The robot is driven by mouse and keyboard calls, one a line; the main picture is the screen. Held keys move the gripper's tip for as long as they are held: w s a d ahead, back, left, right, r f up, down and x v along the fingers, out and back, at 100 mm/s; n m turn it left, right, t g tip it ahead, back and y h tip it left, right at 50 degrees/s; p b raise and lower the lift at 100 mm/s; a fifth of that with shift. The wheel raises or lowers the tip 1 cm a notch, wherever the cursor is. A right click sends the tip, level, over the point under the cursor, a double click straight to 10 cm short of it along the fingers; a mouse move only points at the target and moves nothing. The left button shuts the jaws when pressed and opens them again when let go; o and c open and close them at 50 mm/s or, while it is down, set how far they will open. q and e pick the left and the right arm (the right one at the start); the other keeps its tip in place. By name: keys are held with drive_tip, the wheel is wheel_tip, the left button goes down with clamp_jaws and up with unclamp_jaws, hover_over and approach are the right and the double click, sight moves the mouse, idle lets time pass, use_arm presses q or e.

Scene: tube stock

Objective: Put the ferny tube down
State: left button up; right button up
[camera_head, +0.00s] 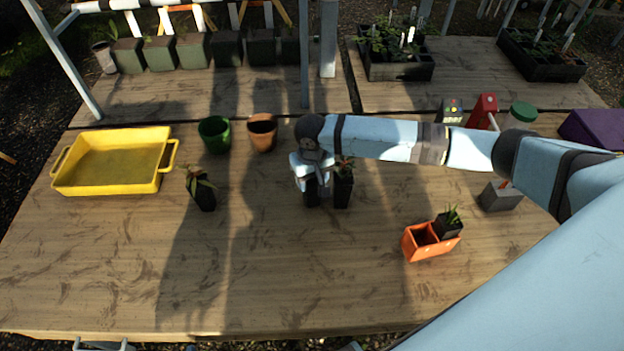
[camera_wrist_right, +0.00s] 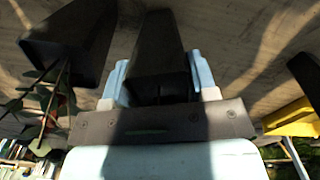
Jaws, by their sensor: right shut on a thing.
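My right gripper (camera_head: 311,180) is shut on a dark tube (camera_head: 311,195), low over the middle of the table. I cannot tell whether its base touches the wood. The held tube also shows between the fingers in the wrist view (camera_wrist_right: 160,50); its plant is hidden, so I cannot confirm it is ferny. A second dark tube with a leafy plant (camera_head: 343,188) stands close to its right; it shows at left in the wrist view (camera_wrist_right: 75,40). Another dark tube with long leaves (camera_head: 204,192) leans at left. My left gripper is not in view.
A yellow tray (camera_head: 165,182), a green pot (camera_head: 215,135) and a terracotta pot (camera_head: 262,132) stand at the back left. An orange holder (camera_head: 432,250) with a potted spiky plant (camera_head: 449,225) is at front right. The front middle is clear.

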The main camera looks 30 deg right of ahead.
drive_tip(key=shift+f, duration=0.45)
drive_tip(key=shift+f, duration=0.1)
drive_tip(key=o, duration=0.7)
wheel_tip(320, 180, up, 12)
drive_tip(key=shift+r, duration=0.15)
